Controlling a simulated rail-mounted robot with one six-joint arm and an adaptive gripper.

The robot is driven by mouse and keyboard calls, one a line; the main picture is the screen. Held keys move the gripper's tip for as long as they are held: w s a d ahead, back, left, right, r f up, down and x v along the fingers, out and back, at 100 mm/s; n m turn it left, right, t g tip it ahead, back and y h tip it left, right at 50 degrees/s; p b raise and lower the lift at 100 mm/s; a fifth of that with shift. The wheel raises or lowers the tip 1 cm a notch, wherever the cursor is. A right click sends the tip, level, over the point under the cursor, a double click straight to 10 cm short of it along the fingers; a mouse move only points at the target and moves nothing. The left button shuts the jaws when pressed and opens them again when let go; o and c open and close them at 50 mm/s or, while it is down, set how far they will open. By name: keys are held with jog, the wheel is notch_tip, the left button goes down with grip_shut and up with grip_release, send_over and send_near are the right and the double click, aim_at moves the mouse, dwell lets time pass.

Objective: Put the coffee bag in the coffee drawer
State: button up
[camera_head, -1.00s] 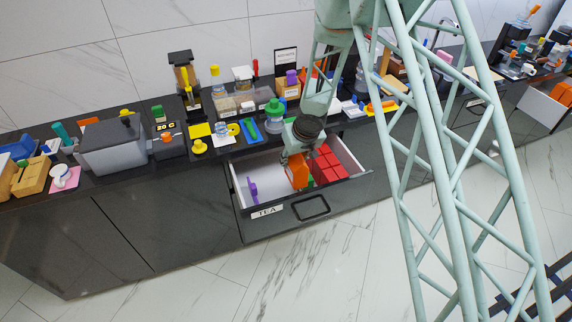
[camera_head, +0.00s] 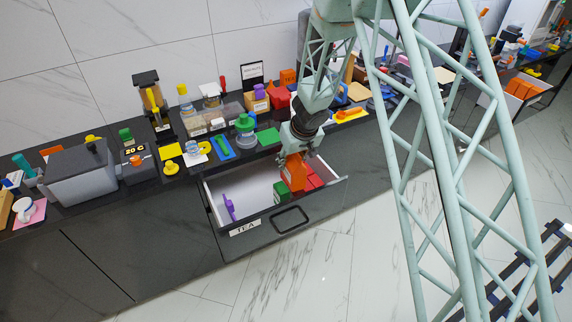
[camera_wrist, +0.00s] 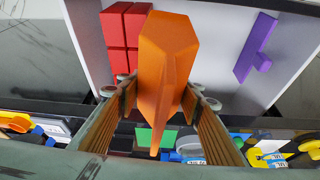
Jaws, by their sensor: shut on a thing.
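My gripper (camera_wrist: 158,108) is shut on an orange bag, which I take to be the coffee bag (camera_wrist: 166,62). In the head view the bag (camera_head: 294,170) hangs below my gripper, over the open drawer labelled TEA (camera_head: 246,228). I cannot tell how high it is above the drawer floor. A second open drawer (camera_head: 524,100) stands at the far right with orange items (camera_head: 525,89) in it. Its label is not readable, so I cannot tell that it is the coffee drawer.
The TEA drawer holds red boxes (camera_wrist: 123,28), a green item (camera_head: 281,190) and a purple item (camera_head: 229,207). The dark counter behind is crowded: a grey machine (camera_head: 80,174), bottles, a blue tray.

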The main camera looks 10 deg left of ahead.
jog(key=shift+w+d+r, duration=0.25)
jog(key=shift+d+r, duration=0.15)
jog(key=shift+d, duration=0.25)
jog(key=s+d+r+m+h+b, duration=0.1)
jog(key=s+d+m, duration=0.1)
jog(key=d, duration=0.8)
jog(key=s+d+r+m+b, duration=0.1)
jog(key=s+d, duration=0.3)
jog(key=d, duration=0.6)
jog(key=s+d+r+m+h+b, duration=0.1)
jog(key=s+d+r+m+b, duration=0.1)
jog(key=d, duration=0.8)
jog(key=shift+s+d+m+t+h+b, duration=0.35)
jog(key=shift+s+m+t+b, duration=0.1)
jog(key=shift+s+m, duration=0.3)
jog(key=shift+r, duration=0.15)
